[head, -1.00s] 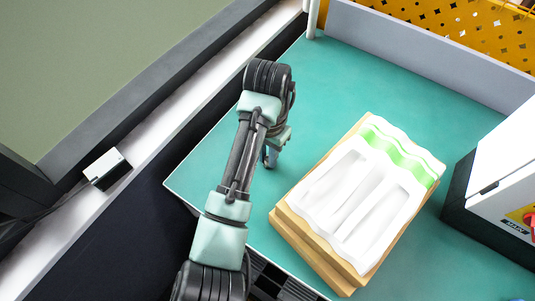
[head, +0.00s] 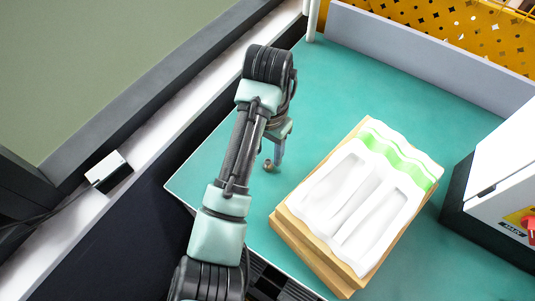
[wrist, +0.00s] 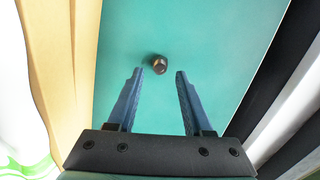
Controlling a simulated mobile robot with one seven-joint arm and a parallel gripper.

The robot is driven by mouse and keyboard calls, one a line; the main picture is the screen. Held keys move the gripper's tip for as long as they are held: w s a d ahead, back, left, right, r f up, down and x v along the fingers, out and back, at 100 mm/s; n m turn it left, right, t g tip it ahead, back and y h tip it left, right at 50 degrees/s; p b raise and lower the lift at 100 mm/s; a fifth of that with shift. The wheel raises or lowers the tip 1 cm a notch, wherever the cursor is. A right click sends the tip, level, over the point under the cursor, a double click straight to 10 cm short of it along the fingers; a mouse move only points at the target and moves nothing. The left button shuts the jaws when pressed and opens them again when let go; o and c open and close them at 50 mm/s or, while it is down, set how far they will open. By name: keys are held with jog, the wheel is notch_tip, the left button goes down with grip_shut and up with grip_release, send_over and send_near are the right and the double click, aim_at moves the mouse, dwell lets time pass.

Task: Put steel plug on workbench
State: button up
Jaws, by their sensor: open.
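The steel plug (wrist: 160,65), a small dark brownish piece, stands on the green workbench (wrist: 215,30) in the wrist view. In the head view the plug (head: 268,168) shows just below my gripper (head: 278,155). In the wrist view my gripper (wrist: 159,73) is open with nothing between its blue fingers. The plug is just beyond the fingertips and apart from them. In the head view my arm hides part of the gripper.
A wooden tray (head: 318,262) with a white and green packet (head: 360,190) lies right of my gripper. A white box-shaped unit with a red knob (head: 529,222) stands at the far right. The bench behind my gripper is clear.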

notch_tip(320, 180, up, 9)
jog(key=p, duration=0.5)
jog(key=shift+f+p, duration=0.15)
jog(key=shift+p, duration=0.15)
jog(key=w+d+r+t+h, duration=0.2)
jog(key=w+d+r+t, duration=0.45)
jog(key=w+r, duration=0.2)
notch_tip(320, 180, up, 32)
jog(key=n+t+h, duration=0.2)
jog(key=n+t, duration=0.1)
jog(key=t, duration=1)
send_over(267, 162)
jog(key=w+d, duration=0.6)
jog(key=d, duration=0.1)
jog(key=s+a+r+n+t+y+p, duration=0.1)
jog(key=s+a+r+n+t+y, duration=0.1)
jog(key=s+r, duration=0.5)
jog(key=s+a+r+n+t+y+p, duration=0.1)
jog(key=s+a+r+t+y, duration=0.1)
jog(key=s+a+r+t, duration=0.3)
jog(key=shift+s+r+n+t, duration=0.45)
jog(key=shift+s+r, duration=0.5)
jog(key=shift+r, duration=1.1)
